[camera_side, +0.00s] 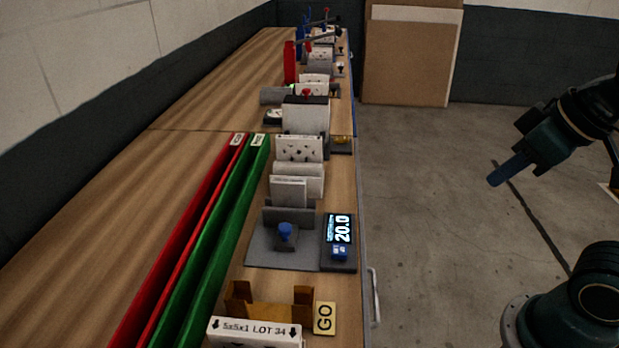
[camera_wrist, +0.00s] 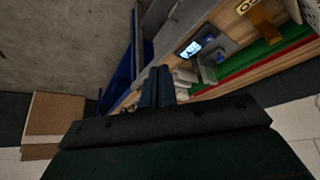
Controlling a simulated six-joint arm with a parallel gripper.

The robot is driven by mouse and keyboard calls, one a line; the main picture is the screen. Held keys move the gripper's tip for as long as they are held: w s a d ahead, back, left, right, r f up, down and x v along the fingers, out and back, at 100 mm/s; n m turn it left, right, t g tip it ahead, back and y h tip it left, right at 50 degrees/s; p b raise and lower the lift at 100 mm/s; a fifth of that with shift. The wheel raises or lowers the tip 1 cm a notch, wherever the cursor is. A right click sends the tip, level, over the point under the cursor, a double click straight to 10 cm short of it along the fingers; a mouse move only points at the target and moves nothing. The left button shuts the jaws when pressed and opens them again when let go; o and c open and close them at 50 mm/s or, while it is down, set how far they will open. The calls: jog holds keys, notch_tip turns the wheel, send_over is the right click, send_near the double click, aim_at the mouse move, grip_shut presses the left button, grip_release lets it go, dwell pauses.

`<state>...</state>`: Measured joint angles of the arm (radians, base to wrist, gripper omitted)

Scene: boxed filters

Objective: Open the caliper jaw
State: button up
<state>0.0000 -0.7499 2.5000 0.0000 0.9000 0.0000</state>
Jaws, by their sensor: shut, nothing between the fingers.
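The caliper station (camera_side: 262,255) is a grey base on the bench with an upright grey jaw plate and a blue knob (camera_side: 286,232) in front of it. Its dark readout (camera_side: 340,228) at the right shows 20.0. In the wrist view the lit readout (camera_wrist: 190,48) is small, up and right of the fingertips. My gripper (camera_side: 495,180) hangs over the floor to the right of the bench, well apart from the caliper. Its two blue fingers (camera_wrist: 157,72) are together in the wrist view, with nothing between them.
A red rail (camera_side: 190,235) and a green rail (camera_side: 228,225) run along the bench left of the station. A GO tag (camera_side: 325,317), a brown holder (camera_side: 268,303) and a white 5x5x1 LOT 34 box (camera_side: 255,331) stand nearer. Several white boxes stand behind.

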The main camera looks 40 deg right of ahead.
jog(key=o, duration=0.7)
jog(key=shift+w+r, duration=0.1)
jog(key=shift+o, duration=1.2)
jog(key=shift+w+a+r, duration=0.1)
jog(key=shift+w+r, duration=0.05)
jog(key=shift+w, duration=0.1)
jog(key=w+a+r+g, duration=0.2)
jog(key=w+a+r, duration=0.1)
jog(key=w, duration=0.5)
jog(key=g, duration=0.4)
send_over(285, 227)
notch_tip(285, 227, down, 7)
jog(key=shift+f, duration=0.2)
notch_tip(285, 227, down, 13)
jog(key=shift+f, duration=0.2)
